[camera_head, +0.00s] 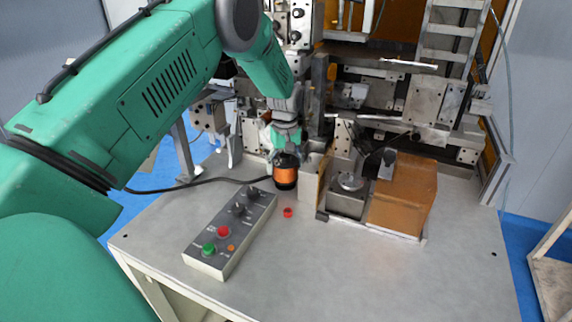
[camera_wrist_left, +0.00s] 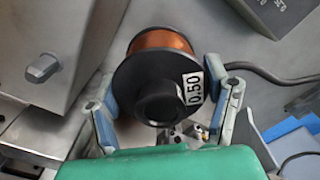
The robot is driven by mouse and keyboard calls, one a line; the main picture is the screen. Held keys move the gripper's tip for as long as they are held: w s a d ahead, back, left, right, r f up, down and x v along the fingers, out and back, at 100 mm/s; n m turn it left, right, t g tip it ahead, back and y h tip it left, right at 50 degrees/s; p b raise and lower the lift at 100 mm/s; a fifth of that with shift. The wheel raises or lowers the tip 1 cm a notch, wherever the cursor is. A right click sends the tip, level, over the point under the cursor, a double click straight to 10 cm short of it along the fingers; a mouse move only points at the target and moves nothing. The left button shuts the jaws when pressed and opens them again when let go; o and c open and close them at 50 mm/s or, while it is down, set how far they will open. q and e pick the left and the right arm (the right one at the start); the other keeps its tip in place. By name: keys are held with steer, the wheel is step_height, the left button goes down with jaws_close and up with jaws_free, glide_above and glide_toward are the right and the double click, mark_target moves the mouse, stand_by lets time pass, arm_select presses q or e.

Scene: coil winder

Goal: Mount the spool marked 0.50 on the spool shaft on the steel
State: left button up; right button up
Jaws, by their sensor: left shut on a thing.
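The spool marked 0.50 (camera_head: 286,178) is black-flanged with orange-copper wire. Its white 0.50 label faces the camera in the left wrist view (camera_wrist_left: 150,82). My left gripper (camera_head: 286,153) is shut on it, with a blue-padded finger on each side in the left wrist view (camera_wrist_left: 158,90). The spool is just left of the steel block at the machine's front; I cannot tell whether it touches the table. I cannot make out the spool shaft for certain among the machine's steel parts. My right gripper is in neither view.
A control box (camera_head: 231,233) with knobs and red and green buttons lies front left, with a black cable behind it. A small red piece (camera_head: 288,212) lies on the table (camera_head: 370,280). An orange-brown box (camera_head: 405,195) stands right. The front right table is clear.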

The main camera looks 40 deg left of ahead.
arm_select(q)
steer(key=shift+f, duration=0.55)
steer(key=shift+f+b, duration=0.35)
steer(key=shift+b, duration=0.05)
steer(key=shift+f, duration=0.1)
steer(key=o, duration=1.8)
steer(key=shift+c, duration=0.2)
